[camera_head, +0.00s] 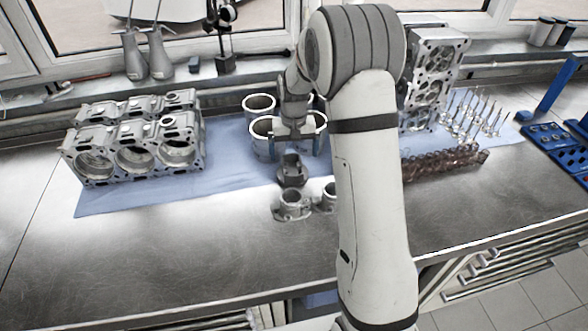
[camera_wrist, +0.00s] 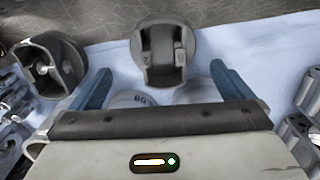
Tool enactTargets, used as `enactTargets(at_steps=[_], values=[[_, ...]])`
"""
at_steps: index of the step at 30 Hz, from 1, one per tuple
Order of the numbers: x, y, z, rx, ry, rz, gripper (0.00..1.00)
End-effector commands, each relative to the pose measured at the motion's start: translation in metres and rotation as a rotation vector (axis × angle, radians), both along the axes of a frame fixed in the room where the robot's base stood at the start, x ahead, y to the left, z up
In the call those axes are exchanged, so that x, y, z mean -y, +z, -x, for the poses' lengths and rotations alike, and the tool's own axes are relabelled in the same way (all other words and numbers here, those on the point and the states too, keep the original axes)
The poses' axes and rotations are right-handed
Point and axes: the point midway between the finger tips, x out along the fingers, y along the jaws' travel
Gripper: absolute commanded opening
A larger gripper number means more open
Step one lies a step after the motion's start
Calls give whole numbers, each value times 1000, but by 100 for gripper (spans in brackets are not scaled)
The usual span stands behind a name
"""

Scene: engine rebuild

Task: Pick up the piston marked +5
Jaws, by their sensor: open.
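My gripper (camera_head: 296,153) is open, with its two blue fingers pointing down over the blue cloth. In the wrist view my gripper (camera_wrist: 161,70) has a grey piston (camera_wrist: 163,56) ahead, between the lines of the fingertips and apart from them. A dark piston (camera_head: 291,170) shows in the head view just in front of the fingers. Another piston-like part (camera_wrist: 50,66) lies left of the left finger in the wrist view. Pale round tops (camera_wrist: 130,98), one with small lettering, show between the fingers, partly hidden. I cannot read a +5 on any piston.
Cylinder liners (camera_head: 259,104) stand behind my gripper. An engine block (camera_head: 135,145) is at left. Flanged parts (camera_head: 293,206) sit near the cloth's front edge. A copper-coloured shaft (camera_head: 445,163) and upright valves (camera_head: 473,115) are at right. The front of the metal bench (camera_head: 150,245) is clear.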

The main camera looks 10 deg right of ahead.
Motion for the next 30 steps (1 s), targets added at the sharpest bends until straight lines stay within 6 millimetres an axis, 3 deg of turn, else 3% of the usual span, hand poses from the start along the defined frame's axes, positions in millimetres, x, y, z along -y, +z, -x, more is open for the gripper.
enactTargets(at_steps=[18,26,30], values=[[-5,-71,-1,-3,2,0,100],[-5,-75,-1,-1,2,0,100],[-5,-75,-1,-1,3,0,91]])
